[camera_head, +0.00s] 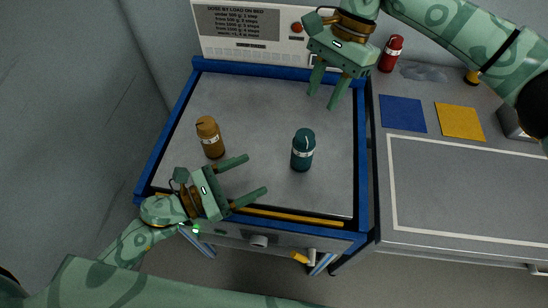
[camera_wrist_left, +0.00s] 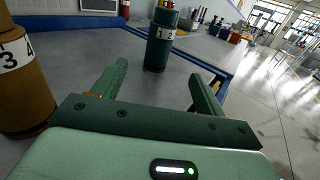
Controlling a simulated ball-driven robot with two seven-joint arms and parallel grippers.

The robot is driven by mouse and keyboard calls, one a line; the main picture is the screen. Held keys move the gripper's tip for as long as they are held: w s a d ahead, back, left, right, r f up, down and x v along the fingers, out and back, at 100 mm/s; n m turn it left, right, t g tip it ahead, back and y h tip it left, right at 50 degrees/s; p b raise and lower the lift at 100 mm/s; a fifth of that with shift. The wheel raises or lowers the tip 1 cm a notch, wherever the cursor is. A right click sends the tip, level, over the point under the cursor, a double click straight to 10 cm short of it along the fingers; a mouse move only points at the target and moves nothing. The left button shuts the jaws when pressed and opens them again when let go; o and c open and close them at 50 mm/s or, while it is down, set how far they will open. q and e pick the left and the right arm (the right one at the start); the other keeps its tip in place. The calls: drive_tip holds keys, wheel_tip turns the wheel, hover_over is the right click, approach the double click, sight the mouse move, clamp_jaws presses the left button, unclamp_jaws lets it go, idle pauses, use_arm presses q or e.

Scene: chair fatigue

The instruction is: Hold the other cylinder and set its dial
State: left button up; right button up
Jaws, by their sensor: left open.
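A teal cylinder (camera_head: 303,150) with a white band stands upright on the grey bed, right of its middle. In the left wrist view it (camera_wrist_left: 160,42) stands ahead, and its band reads "1 2". A brown cylinder (camera_head: 210,138) stands upright on the left part of the bed. In the left wrist view it (camera_wrist_left: 22,85) is close at the left edge, with a "3" on its band. My left gripper (camera_head: 256,173) is open and empty, low over the front of the bed, its fingers pointing toward the teal cylinder and apart from it. My right gripper (camera_head: 322,100) is open and empty above the back right of the bed.
A blue frame (camera_head: 178,118) surrounds the bed. A sign about dose by load (camera_head: 237,22) and a red button (camera_head: 296,27) are on the panel behind.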

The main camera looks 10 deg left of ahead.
sight(309, 148)
use_arm(q)
drive_tip(key=x, duration=1.6)
drive_tip(key=shift+w, duration=0.2)
